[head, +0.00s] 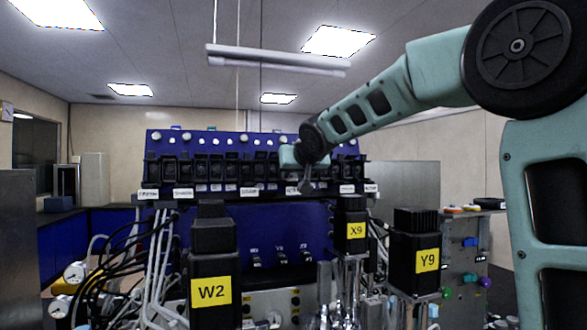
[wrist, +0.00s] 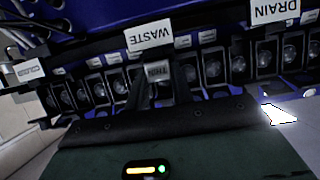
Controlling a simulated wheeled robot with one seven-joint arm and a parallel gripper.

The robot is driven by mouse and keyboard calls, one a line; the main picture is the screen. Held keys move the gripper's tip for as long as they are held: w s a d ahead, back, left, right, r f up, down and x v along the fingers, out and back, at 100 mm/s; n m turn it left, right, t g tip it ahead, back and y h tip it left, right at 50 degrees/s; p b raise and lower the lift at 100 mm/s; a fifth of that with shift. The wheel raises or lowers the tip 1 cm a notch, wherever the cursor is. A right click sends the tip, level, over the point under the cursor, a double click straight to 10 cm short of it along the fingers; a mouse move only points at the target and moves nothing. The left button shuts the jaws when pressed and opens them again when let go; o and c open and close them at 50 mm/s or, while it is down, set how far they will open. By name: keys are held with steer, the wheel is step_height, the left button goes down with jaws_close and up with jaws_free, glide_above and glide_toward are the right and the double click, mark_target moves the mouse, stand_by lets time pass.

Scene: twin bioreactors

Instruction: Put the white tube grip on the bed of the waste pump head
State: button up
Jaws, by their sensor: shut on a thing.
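In the head view my gripper (head: 306,186) is at the right part of the blue pump rack (head: 225,141), and the grip is too small to make out.
Neighbouring black pump heads (wrist: 212,68) stand close on both sides, with a DRAIN label (wrist: 275,10) to the right. Below the rack in the head view are black motors marked W2 (head: 211,291), X9 (head: 356,231) and Y9 (head: 427,261). Tubes and cables (head: 157,265) crowd the left.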

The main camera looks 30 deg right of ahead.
steer(key=shift+f, duration=0.2)
steer(key=o, duration=1)
steer(key=shift+r, duration=0.15)
steer(key=shift+r, duration=0.2)
steer(key=b+v, duration=0.5)
steer(key=v, duration=0.7)
steer(key=shift+f+b, duration=0.1)
steer(key=shift+b, duration=0.2)
